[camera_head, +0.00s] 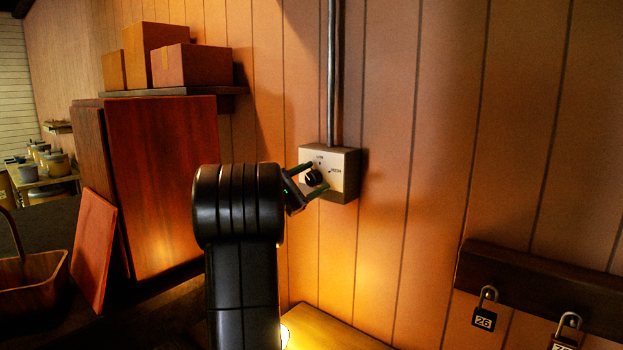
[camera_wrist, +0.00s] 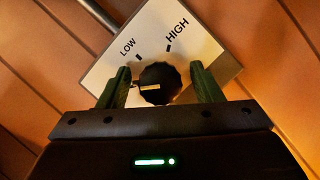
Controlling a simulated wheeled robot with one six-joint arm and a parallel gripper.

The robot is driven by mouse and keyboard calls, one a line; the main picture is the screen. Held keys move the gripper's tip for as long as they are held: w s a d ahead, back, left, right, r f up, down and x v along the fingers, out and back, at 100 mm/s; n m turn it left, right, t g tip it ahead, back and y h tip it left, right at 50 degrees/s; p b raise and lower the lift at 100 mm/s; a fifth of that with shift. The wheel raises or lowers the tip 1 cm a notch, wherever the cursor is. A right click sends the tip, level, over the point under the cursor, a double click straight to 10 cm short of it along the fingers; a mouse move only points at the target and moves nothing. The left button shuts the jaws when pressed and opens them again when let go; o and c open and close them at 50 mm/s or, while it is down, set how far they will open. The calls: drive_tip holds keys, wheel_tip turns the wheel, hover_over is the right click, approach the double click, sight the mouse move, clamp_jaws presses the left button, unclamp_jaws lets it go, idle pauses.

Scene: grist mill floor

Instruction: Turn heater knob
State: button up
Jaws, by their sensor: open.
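The heater knob (camera_head: 313,178) is a black round dial on a pale control box (camera_head: 345,172) fixed to the plank wall. In the wrist view the knob (camera_wrist: 160,83) sits below the printed LOW and HIGH marks, and its pale pointer line points left, away from both marks. My gripper (camera_head: 308,179) is at the box, with its green fingers apart. In the wrist view the gripper (camera_wrist: 160,85) has one finger on each side of the knob, with a gap at the right. Whether the left finger touches the knob is unclear.
A metal conduit (camera_head: 331,70) rises from the box. At left, a shelf (camera_head: 225,90) holds cardboard boxes (camera_head: 190,65) above leaning wooden boards (camera_head: 160,180). A wooden rail (camera_head: 540,285) with padlocks (camera_head: 485,310) is at lower right. The wall right of the box is clear.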

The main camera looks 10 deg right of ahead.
drive_tip(key=c, duration=1)
drive_tip(key=shift+f+n+b, duration=0.25)
drive_tip(key=shift+n+b, duration=0.35)
drive_tip(key=shift+b, duration=0.2)
drive_tip(key=shift+r+n+t, duration=0.2)
drive_tip(key=shift+n+t, duration=0.2)
drive_tip(key=shift+n, duration=0.1)
drive_tip(key=o, duration=1)
drive_tip(key=b+v, duration=0.3)
drive_tip(key=v, duration=1.1)
drive_tip(key=shift+b, duration=0.35)
